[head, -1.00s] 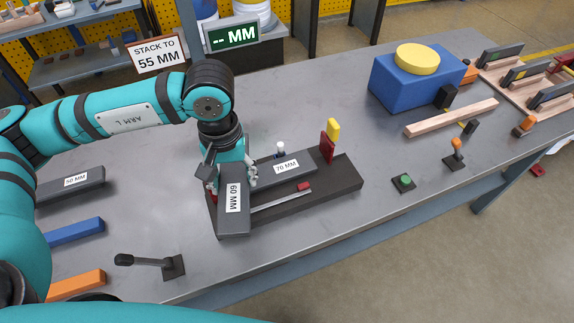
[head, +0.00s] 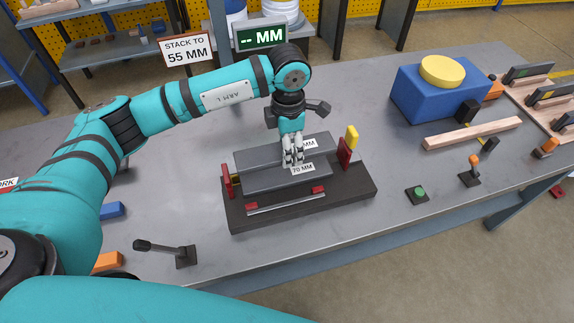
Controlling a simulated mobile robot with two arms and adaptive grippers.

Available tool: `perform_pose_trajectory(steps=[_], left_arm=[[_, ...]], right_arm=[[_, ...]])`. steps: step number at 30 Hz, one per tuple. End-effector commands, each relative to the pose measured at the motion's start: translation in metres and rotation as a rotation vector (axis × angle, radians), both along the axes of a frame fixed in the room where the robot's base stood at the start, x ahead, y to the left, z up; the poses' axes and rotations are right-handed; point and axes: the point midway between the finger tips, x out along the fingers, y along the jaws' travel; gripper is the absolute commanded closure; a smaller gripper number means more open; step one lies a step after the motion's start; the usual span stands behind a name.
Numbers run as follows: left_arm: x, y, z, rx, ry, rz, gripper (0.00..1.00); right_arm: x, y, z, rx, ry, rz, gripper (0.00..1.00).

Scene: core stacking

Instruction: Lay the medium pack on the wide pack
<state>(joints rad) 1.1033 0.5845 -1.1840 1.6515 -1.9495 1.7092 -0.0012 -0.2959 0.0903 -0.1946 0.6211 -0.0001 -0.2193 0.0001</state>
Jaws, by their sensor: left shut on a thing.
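The medium pack (head: 258,153), a dark grey bar, is lengthwise over the back part of the wide pack. Only "MM" of its label shows beside the fingers. The wide pack (head: 265,181), a similar bar labelled 70 MM, lies on the dark fixture base (head: 300,210). My left gripper (head: 292,162) points down and is shut on the medium pack near its right half. The fingers hide part of both packs. I cannot tell whether the packs touch. My right gripper is not in view.
A lever (head: 165,250) is at the front left. A green button (head: 419,192) and a blue block (head: 425,95) are to the right. The display (head: 261,37) reads "-- MM".

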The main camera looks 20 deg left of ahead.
Motion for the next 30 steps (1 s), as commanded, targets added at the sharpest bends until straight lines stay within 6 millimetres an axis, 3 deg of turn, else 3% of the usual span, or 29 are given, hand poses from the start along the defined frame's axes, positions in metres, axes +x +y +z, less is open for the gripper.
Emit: perform_pose_trajectory(steps=[4, 18, 29, 30], left_arm=[[0.000, 0.000, -0.022, -0.002, 0.001, -0.001, 1.00], [0.000, -0.001, -0.069, -0.002, -0.001, -0.003, 1.00], [0.001, 0.000, -0.075, -0.002, -0.004, -0.004, 1.00], [0.000, 0.000, -0.077, 0.000, -0.001, -0.004, 0.43]], right_arm=[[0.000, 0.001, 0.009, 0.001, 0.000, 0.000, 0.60], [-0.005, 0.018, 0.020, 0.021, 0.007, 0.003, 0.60], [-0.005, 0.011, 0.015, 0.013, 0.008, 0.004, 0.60], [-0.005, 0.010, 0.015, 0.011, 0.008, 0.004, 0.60]])
